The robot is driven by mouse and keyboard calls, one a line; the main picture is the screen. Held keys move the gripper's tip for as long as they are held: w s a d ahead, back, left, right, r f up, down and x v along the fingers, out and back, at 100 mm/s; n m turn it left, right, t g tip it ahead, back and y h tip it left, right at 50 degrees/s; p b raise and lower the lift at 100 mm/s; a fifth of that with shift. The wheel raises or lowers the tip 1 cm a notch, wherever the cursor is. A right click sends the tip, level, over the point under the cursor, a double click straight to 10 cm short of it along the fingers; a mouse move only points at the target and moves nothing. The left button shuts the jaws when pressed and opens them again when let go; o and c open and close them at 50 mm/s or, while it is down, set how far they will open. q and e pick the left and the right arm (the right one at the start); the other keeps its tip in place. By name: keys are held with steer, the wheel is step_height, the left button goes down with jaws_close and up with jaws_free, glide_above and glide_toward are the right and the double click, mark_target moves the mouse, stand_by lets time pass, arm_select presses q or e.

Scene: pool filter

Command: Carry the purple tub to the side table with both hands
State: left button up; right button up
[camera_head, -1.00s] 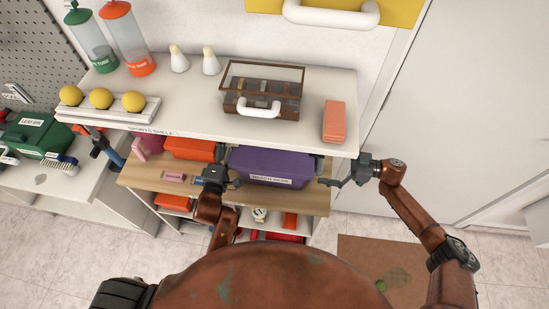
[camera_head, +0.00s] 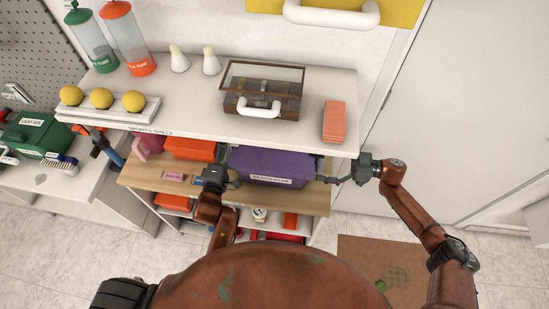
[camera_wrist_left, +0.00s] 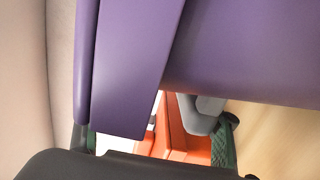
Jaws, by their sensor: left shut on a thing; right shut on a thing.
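The purple tub (camera_head: 272,164), with a white label on its front, sits on the wooden middle shelf under the white top. My left gripper (camera_head: 229,182) is shut on the tub's left end. In the left wrist view the purple tub (camera_wrist_left: 235,50) fills the top, with a purple flap (camera_wrist_left: 130,70) reaching down toward the fingers. My right gripper (camera_head: 327,179) is shut on the tub's right end. The shelf top hides the tub's back. I cannot tell which surface is the side table.
The white shelf top (camera_head: 200,105) overhangs the tub and carries a glass-lidded case (camera_head: 263,88), an orange block (camera_head: 333,122) and yellow balls. A white counter (camera_head: 60,190) is at left. A brown mat (camera_head: 375,265) lies on the floor.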

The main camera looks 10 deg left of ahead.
arm_select(q)
steer(key=shift+r, duration=0.15)
arm_select(e)
steer(key=shift+r, duration=0.15)
arm_select(q)
step_height(320, 180, up, 6)
steer(key=p, duration=0.5)
steer(key=shift+s+r, duration=0.1)
steer(key=shift+r, duration=0.05)
arm_select(e)
step_height(320, 180, up, 6)
steer(key=shift+r, duration=0.2)
arm_select(q)
steer(key=shift+d, duration=0.1)
